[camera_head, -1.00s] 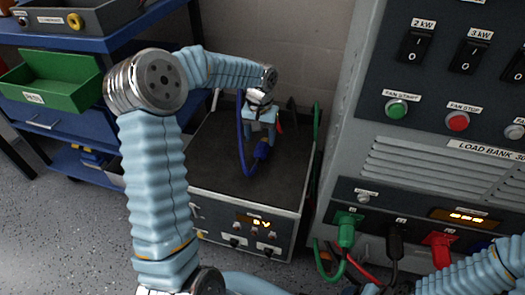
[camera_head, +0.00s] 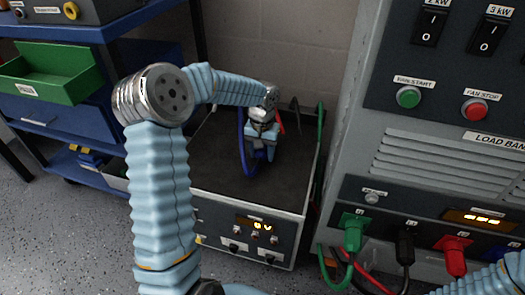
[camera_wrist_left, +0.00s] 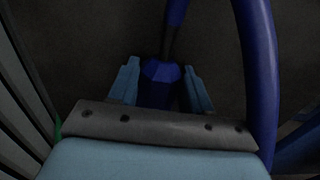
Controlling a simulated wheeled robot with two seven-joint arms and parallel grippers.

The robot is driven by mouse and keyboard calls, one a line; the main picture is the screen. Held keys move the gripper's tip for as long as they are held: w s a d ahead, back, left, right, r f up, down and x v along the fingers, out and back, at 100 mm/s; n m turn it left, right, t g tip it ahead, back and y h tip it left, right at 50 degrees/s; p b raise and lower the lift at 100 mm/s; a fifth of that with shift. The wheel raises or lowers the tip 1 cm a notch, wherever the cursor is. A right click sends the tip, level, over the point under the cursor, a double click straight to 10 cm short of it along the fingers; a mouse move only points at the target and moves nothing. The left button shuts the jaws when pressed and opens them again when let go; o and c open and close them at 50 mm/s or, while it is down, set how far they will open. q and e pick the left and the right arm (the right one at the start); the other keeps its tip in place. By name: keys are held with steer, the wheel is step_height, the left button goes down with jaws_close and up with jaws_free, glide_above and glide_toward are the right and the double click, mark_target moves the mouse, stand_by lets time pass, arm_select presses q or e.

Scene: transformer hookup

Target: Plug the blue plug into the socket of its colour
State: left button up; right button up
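The blue plug (camera_head: 259,155) is on the dark top of the transformer box (camera_head: 215,165), with its blue cable looping up on the left. My left gripper (camera_head: 261,148) points down over it, with one finger on each side. In the left wrist view the blue plug (camera_wrist_left: 160,82) sits between the fingers of my left gripper (camera_wrist_left: 161,85), with narrow gaps that look like no firm hold. A blue socket area (camera_head: 499,249) shows at the lower right of the load bank, partly hidden by my right arm. My right gripper is out of view.
A green plug (camera_head: 353,232), a black plug (camera_head: 405,248) and a red plug (camera_head: 455,255) sit in the load bank front (camera_head: 375,195), cables hanging below. A green cable stands along the box's right side. A blue shelf with a green bin (camera_head: 55,80) is at the left.

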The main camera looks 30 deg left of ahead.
mark_target(262, 150)
arm_select(q)
steer(key=shift+c, duration=1)
step_height(262, 150, up, 6)
steer(key=p, duration=0.4)
